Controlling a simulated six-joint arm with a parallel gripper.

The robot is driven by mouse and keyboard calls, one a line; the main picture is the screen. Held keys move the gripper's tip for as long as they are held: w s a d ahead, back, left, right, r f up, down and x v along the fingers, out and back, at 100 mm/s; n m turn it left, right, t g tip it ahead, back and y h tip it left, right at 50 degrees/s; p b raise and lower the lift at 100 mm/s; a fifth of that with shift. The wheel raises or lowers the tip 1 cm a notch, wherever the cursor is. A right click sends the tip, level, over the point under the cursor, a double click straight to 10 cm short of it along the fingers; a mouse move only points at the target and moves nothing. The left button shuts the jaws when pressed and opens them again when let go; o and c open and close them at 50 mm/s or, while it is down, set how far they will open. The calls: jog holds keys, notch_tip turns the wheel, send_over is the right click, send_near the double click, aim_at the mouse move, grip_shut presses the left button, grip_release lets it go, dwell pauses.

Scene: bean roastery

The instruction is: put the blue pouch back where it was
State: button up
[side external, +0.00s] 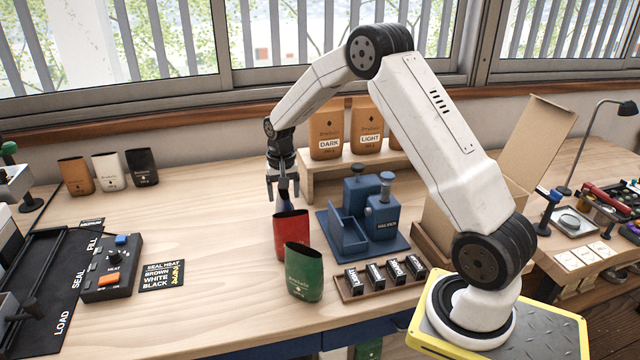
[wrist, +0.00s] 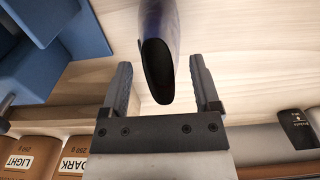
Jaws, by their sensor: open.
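The dark blue pouch (wrist: 159,20) is in the wrist view with its open top toward the camera. Its top lies between the two fingers of my gripper (wrist: 160,68), with gaps on both sides. In the side view my gripper (side external: 283,192) points down over the blue pouch (side external: 284,186), a dark strip behind the red pouch (side external: 290,236). The red pouch hides most of it, so I cannot tell whether its base touches the table. My gripper is open. A green pouch (side external: 304,273) stands in front of the red one.
A blue machine (side external: 383,222) stands right of the pouches, with a rack of small labelled blocks (side external: 384,279) in front. Brown DARK (side external: 327,127) and LIGHT (side external: 367,125) bags stand on a shelf behind. Brown, white and black pouches stand back left (side external: 108,172).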

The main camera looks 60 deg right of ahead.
notch_tip(320, 180, up, 11)
jog(key=shift+r, duration=0.15)
dwell(0.4)
dwell(0.5)
jog(key=s+a+f+n+t, duration=0.1)
jog(key=s+a+f+n, duration=0.2)
jog(key=s+a, duration=0.6)
jog(key=s+a+f+n+t, duration=0.1)
jog(key=s+a+f+n, duration=0.3)
jog(key=s+a, duration=0.5)
jog(key=shift+s+f+n+t, duration=0.3)
jog(key=shift+s+n, duration=0.45)
jog(key=shift+n, duration=0.25)
